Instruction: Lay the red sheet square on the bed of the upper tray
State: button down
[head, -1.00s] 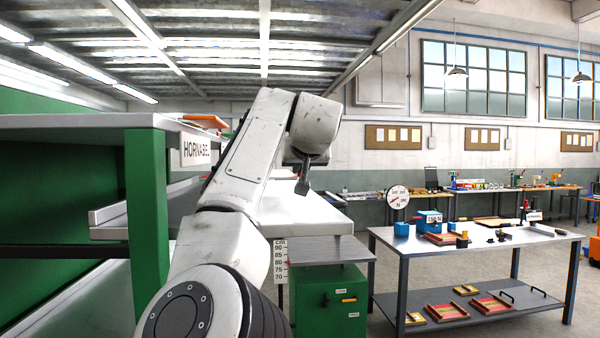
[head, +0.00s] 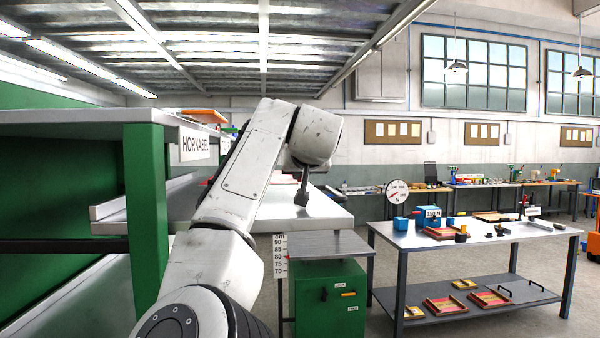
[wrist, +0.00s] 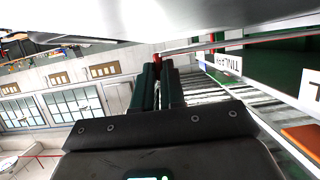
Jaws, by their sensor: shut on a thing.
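In the wrist view my gripper (wrist: 158,66) has its two dark fingers close together, with a red piece (wrist: 157,60) between the tips. A thin red line runs right from there, fitting the red sheet seen nearly edge-on; its outline is hidden. In the head view my arm covers the jaws, and only a small bit of red (head: 207,181) shows left of the arm. A pale metal bed (head: 305,212) extends behind and below my arm, and a lipped grey tray (head: 120,207) is at the left. I cannot tell which is the upper tray.
A green post (head: 147,220) and a high shelf edge (head: 90,117) stand close on the left, with an orange thing (head: 205,115) on top. A green cabinet (head: 328,292) and a tool table (head: 480,237) stand right. Floor between bed and table is partly open.

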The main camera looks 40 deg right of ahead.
jog(key=c, duration=1.2)
grip_release()
notch_tip(320, 180, down, 2)
jog(key=shift+w+a+y, duration=0.1)
jog(key=shift+w+y, duration=0.05)
jog(key=shift+y, duration=0.15)
jog(key=shift+r, duration=0.45)
jog(key=v, duration=0.4)
jog(key=b+v, duration=0.1)
jog(key=v, duration=0.3)
jog(key=r+b+v, duration=0.1)
jog(key=v, duration=0.3)
jog(key=shift+w+a, duration=0.1)
jog(key=shift+a, duration=0.05)
